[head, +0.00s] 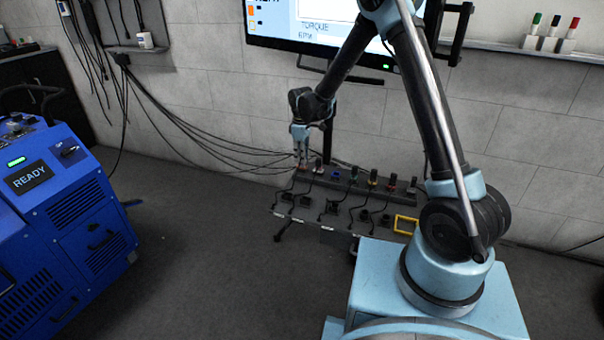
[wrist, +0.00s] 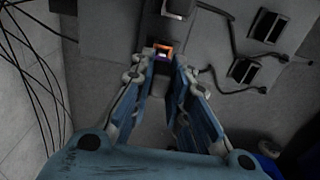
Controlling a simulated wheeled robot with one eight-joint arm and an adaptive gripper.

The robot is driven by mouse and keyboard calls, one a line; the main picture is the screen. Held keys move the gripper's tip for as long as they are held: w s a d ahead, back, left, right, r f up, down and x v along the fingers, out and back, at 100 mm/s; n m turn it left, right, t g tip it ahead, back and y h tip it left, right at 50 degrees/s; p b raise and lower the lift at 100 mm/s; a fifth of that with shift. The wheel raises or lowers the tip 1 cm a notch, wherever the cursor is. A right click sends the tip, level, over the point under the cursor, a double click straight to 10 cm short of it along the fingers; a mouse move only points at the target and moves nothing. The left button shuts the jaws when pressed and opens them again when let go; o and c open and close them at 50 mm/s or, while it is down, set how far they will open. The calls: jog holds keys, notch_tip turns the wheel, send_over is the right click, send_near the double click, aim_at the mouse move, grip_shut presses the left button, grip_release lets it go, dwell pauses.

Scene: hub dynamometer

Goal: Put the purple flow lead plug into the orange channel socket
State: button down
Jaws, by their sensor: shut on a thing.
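My gripper (head: 301,158) is low at the left end of a long dark rail, pointing down. An orange spot also shows below the fingers in the head view. I cannot tell how deep the plug sits in the socket.
Several coloured plugs stand along the rail (head: 345,176) to the right, with black leads hanging below. Dark cables (head: 190,128) run from the wall to the rail's left end. A blue machine (head: 70,225) stands at left.

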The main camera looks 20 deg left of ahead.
jog(key=shift+f, duration=0.4)
jog(key=c, duration=1.5)
grip_release()
jog(key=shift+o, duration=0.2)
